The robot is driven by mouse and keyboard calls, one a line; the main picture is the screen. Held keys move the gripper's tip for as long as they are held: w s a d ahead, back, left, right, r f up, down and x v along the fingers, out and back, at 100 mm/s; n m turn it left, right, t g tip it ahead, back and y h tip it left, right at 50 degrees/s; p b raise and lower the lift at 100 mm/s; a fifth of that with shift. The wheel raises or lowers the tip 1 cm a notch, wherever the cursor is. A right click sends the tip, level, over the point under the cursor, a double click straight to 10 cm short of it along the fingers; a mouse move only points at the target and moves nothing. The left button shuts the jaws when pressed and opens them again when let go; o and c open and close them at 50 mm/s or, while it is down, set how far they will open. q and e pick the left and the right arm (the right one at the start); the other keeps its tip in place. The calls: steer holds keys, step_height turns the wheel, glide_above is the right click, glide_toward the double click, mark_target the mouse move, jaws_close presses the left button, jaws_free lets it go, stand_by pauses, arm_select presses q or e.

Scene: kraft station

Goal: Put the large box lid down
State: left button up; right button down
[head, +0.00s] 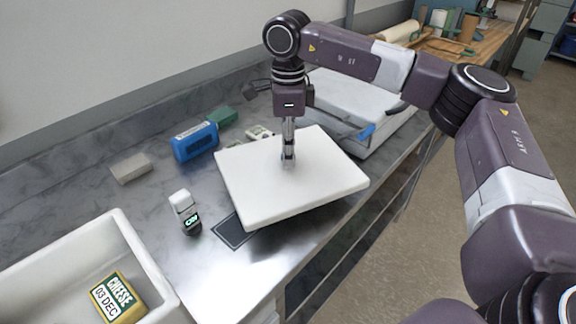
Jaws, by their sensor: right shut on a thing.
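The large box lid (300,195) is a white square slab with rounded corners, in the middle of the head view. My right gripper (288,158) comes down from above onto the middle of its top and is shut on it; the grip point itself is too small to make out. The lid is slightly tilted and appears to be just above the counter, overlapping a dark flat panel; I cannot tell whether it touches. A white open box (146,262) stands at the lower left with a green and yellow cheese pack (118,298) inside. My left gripper is out of view.
On the metal counter (120,200) are a blue device (195,142), a grey block (131,168), a green block (223,116) and a small white and black device (186,212). A white-topped unit (350,100) stands behind the lid. The counter's front edge runs along the right.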

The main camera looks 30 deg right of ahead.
mark_target(288, 169)
steer(key=shift+f, duration=0.75)
step_height(288, 169, down, 3)
steer(key=shift+f+p, duration=0.2)
steer(key=shift+p, duration=0.2)
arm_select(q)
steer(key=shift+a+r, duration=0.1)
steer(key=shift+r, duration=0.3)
arm_select(e)
steer(key=shift+f, duration=0.25)
steer(key=shift+f, duration=0.2)
steer(key=c, duration=1.6)
jaws_free()
steer(key=shift+r, duration=0.1)
